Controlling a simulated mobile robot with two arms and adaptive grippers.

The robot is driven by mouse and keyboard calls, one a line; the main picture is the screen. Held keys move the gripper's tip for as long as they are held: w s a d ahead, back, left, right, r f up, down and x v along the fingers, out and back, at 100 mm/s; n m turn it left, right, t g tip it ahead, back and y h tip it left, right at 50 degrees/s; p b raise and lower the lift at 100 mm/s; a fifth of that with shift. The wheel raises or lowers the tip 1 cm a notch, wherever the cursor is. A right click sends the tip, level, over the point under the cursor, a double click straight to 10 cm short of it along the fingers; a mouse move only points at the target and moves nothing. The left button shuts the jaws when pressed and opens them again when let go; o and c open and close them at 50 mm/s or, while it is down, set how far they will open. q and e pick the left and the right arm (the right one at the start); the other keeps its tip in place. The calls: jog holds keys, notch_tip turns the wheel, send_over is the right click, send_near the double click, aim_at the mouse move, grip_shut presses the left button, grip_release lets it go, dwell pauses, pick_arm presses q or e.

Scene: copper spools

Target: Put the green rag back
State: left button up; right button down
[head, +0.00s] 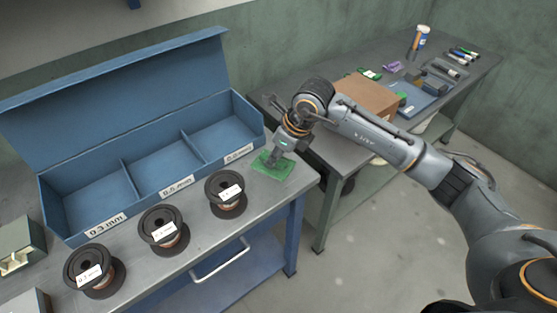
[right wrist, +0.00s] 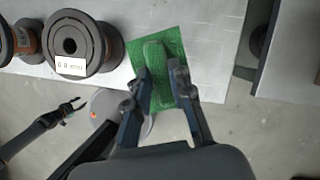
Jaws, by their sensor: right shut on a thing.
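The green rag (head: 273,167) lies at the right end of the grey workbench (head: 215,243), beside the rightmost spool. My right gripper (head: 277,156) reaches down onto it and is shut on a raised fold. In the right wrist view, the rag (right wrist: 172,42) shows as a flat green cloth with a thick fold between my two fingers. It overhangs the bench's front edge there. My left gripper is not in the head view; a small dark gripper (right wrist: 74,106), seemingly my left, shows at lower left in the right wrist view. Its finger opening is unclear.
Three copper spools (head: 225,195) stand along the bench front. An open blue box (head: 232,153) with three empty labelled compartments stands behind them. A second table (head: 345,152) at right holds a cardboard box (head: 368,97), a blue tray (head: 428,104), markers and a purple item (head: 392,66).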

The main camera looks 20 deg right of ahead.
aim_at(279, 164)
jog(key=w+f, duration=0.1)
jog(key=w+d+f, duration=0.1)
jog(key=f, duration=0.1)
jog(key=w+f+p, duration=0.1)
jog(key=shift+d+f, duration=0.2)
jog(key=shift+d, duration=0.15)
jog(key=shift+f, duration=1.6)
jog(key=c, duration=1.6)
grip_release()
jog(key=shift+f, duration=0.1)
jog(key=o, duration=0.4)
jog(key=shift+d+r, duration=0.1)
jog(key=shift+r, duration=0.2)
jog(key=b+v, duration=0.1)
jog(key=v, duration=1)
jog(key=shift+s+d+r+b, duration=0.1)
jog(key=shift+s+r+b, duration=0.1)
jog(key=shift+r+b, duration=0.15)
